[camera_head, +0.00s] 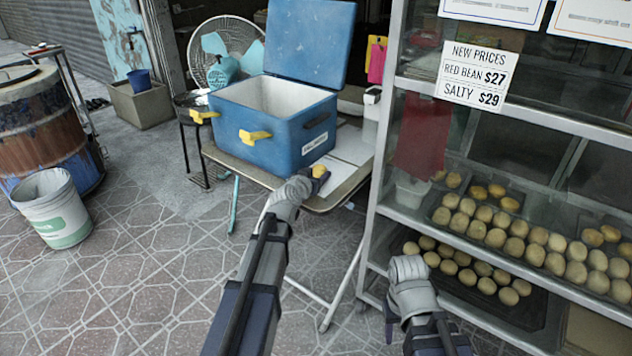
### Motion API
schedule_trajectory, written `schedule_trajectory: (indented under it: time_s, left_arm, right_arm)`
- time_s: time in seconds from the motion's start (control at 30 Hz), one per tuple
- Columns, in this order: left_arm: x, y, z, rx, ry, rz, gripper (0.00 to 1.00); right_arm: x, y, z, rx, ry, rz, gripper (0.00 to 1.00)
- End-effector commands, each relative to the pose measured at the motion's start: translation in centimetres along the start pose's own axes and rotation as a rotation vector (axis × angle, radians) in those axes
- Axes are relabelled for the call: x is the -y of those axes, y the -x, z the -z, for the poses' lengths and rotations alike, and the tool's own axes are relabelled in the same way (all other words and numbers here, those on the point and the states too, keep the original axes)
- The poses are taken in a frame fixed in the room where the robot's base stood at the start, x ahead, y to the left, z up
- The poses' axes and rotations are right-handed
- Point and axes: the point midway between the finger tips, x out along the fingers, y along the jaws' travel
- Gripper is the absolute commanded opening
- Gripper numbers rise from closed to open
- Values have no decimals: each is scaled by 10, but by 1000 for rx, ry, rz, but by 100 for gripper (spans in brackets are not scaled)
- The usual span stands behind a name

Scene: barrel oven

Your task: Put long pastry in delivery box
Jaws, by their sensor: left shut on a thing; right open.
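The delivery box is an open blue cooler box (262,132) with a white inside and yellow latches, its lid (308,38) raised. It stands on a small folding table. My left gripper (312,176) is shut on a small golden pastry (319,171), in front of the box's right front corner and outside it. The gripper hides part of the pastry, so its full shape cannot be told. My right gripper (408,272) is open in front of the shelf rack, apart from the pastries. The box's floor is hidden by its front wall.
The folding table (347,176) has little bare top right of the box. A glass rack (455,236) with trays of round pastries (520,240) stands at the right. A fan (226,52) is behind the box. A barrel (42,125) and white bucket (54,208) stand left. Tiled floor between is clear.

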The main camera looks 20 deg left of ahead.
Motion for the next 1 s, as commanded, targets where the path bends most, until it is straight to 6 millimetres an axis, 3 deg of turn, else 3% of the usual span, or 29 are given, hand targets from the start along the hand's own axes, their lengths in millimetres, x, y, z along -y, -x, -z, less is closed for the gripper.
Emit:
schedule_trajectory:
  time_s: [0.37, 0.4, 0.63, 0.93, 1.0]
  left_arm:
    - [1, -2, -4, 0, 0, 0, 9]
    - [1, -1, -2, 0, 0, 0, 69]
    - [1, -1, -2, 0, 0, 0, 94]
    - [1, 0, 1, 0, 0, 0, 94]
    - [1, 8, 1, 0, 0, 0, 94]
  right_arm:
    - [0, -5, 0, 0, 0, -1, 50]
    - [0, -3, 0, 0, 0, -1, 50]
    - [0, -3, 0, 0, 0, -1, 50]
    - [0, 1, 0, 0, 0, -1, 50]
    - [0, 3, 0, 0, 0, 0, 50]
